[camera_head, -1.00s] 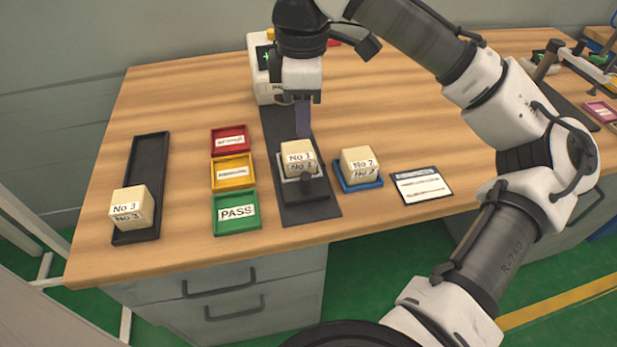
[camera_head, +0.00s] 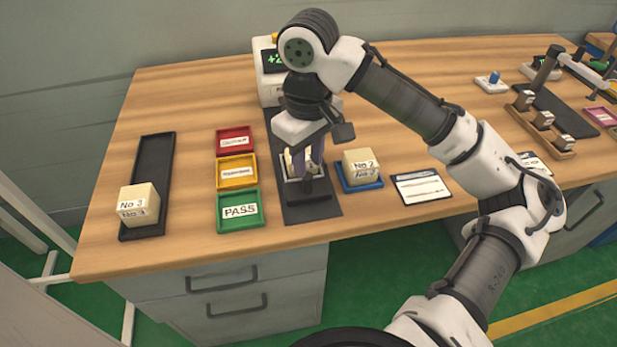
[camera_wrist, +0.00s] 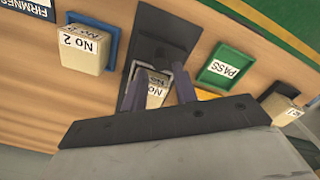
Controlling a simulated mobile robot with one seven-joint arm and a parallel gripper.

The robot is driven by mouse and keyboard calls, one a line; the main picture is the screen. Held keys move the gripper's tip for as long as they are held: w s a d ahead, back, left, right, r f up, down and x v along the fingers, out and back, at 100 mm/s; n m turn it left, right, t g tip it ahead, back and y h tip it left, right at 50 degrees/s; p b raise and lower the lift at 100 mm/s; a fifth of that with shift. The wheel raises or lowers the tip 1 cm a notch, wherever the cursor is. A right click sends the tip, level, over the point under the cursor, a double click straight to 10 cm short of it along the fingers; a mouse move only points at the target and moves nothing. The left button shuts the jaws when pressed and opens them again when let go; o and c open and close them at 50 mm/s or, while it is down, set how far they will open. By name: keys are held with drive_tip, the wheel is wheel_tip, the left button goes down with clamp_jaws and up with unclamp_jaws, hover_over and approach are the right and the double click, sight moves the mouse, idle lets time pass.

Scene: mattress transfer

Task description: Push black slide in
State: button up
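The black slide track (camera_head: 275,132) runs from the white display box toward the table's front edge. A pale tray (camera_head: 288,180) sits on it with a cream block (camera_head: 289,162) inside, and a dark handle (camera_head: 307,187) is at the tray's front. My gripper (camera_head: 308,168) points down over this block, its purple-grey fingers partly hiding it. In the wrist view the fingers of my gripper (camera_wrist: 156,98) are spread on either side of the labelled block (camera_wrist: 157,88). The black track (camera_wrist: 168,38) shows beyond them. Finger contact is not clear.
Block No 2 (camera_head: 361,166) stands on a blue tray (camera_head: 343,182) just right. Red (camera_head: 234,139), yellow (camera_head: 236,171) and green PASS trays (camera_head: 239,209) lie left. Block No 3 (camera_head: 138,205) is in a black tray (camera_head: 152,160). The display box (camera_head: 270,75) stands behind.

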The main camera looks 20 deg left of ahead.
sight(308, 176)
wheel_tip(308, 176, down, 6)
drive_tip(key=shift+r, duration=0.25)
clamp_jaws()
